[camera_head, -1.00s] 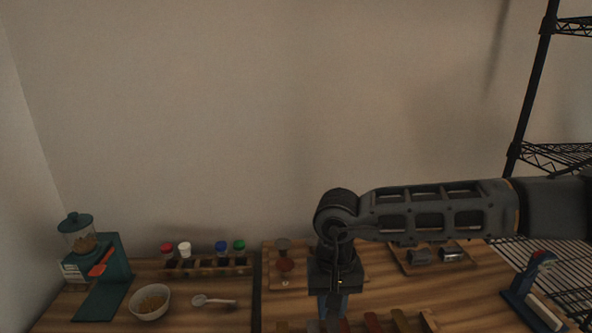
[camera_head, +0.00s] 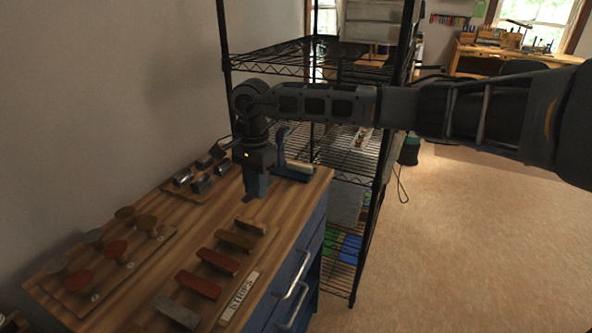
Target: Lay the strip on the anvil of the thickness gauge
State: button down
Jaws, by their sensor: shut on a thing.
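My gripper (camera_head: 255,192) points down above the wooden worktop, near its far right part. It is shut on what I take to be the strip, but the strip's outline cannot be told apart from the dark blue-grey fingers. A blue device with a pale bar along its base (camera_head: 298,167) stands at the far right corner, behind and right of my gripper. It looks like the thickness gauge, and its anvil is too small to make out. Several other strips, such as a red strip (camera_head: 220,262) and a brown strip (camera_head: 236,240), lie in a row in front of my gripper.
A "STRIPS" label (camera_head: 239,299) lies by the front edge. A wooden board with metal cylinders (camera_head: 182,195) is left of my gripper; a board with round-topped pieces (camera_head: 72,298) is farther left. A black wire shelf (camera_head: 348,150) stands beyond the worktop's right end.

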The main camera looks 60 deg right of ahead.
jog(key=s+d+m, duration=0.2)
jog(key=s+d, duration=0.1)
jog(key=d, duration=0.1)
jog(key=s+d+m+b, duration=0.1)
jog(key=s+d+m, duration=0.1)
jog(key=d, duration=0.3)
jog(key=s+d+m, duration=0.3)
jog(key=d+m, duration=0.1)
jog(key=shift+s+d+f+t+b, duration=0.1)
jog(key=shift+s+d+t+b, duration=0.2)
jog(key=shift+t+b, duration=0.1)
jog(key=s+d+m+b, duration=0.1)
jog(key=s+d+m, duration=0.6)
jog(key=s+d, duration=0.25)
jog(key=p, duration=0.2)
send_over(299, 164)
jog(key=shift+s+r+m+t+h, duration=0.25)
jog(key=shift+s+m+t+h, duration=0.05)
jog(key=shift+s+h, duration=0.1)
jog(key=shift+w+f, duration=0.15)
jog(key=shift+w, duration=0.1)
jog(key=shift+f+p, duration=0.55)
jog(key=shift+f, duration=1.05)
jog(key=shift+f, duration=0.15)
jog(key=c, duration=0.9)
grip_release()
